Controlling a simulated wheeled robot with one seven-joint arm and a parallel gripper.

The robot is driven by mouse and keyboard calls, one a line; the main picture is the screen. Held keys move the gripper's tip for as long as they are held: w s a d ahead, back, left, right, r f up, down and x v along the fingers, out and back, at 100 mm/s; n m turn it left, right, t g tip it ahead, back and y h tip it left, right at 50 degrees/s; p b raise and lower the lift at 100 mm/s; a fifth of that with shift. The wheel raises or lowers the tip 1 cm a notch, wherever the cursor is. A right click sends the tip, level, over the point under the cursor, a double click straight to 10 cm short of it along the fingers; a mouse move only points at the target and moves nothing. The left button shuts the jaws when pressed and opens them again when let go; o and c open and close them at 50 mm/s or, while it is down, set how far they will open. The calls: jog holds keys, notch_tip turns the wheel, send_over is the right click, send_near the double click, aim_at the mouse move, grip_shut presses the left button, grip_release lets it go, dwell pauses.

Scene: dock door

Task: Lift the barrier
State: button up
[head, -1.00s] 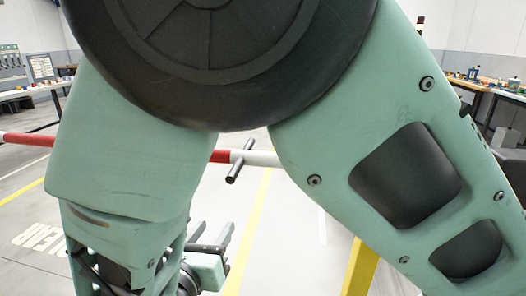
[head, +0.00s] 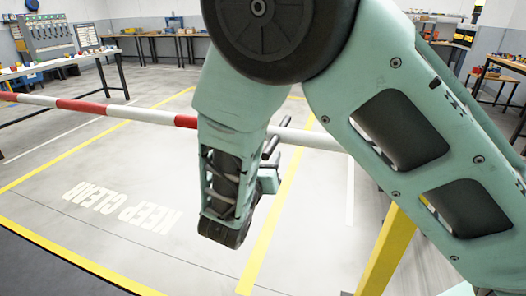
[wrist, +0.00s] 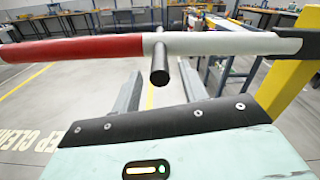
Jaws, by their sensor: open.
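The barrier is a red and white striped pole (head: 85,106) that runs across the head view, partly hidden behind my arm. It also crosses the wrist view (wrist: 100,48), with a dark end at the right. A short dark handle (wrist: 159,62) sticks out from its white part towards me. My gripper (wrist: 159,78) is open and empty. Its two grey fingers point at the barrier, with the handle between them in the picture, and no grip on it. In the head view my forearm mostly hides the gripper, close to the barrier.
A yellow post (head: 384,250) stands at the right and shows in the wrist view (wrist: 285,88). The floor (head: 125,208) has yellow lines and "KEEP CLEAR" lettering and looks free. Workbenches (head: 65,65) with small items line the back and sides.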

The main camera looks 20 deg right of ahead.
jog(key=shift+x, duration=1.25)
grip_shut()
jog(key=shift+r, duration=0.15)
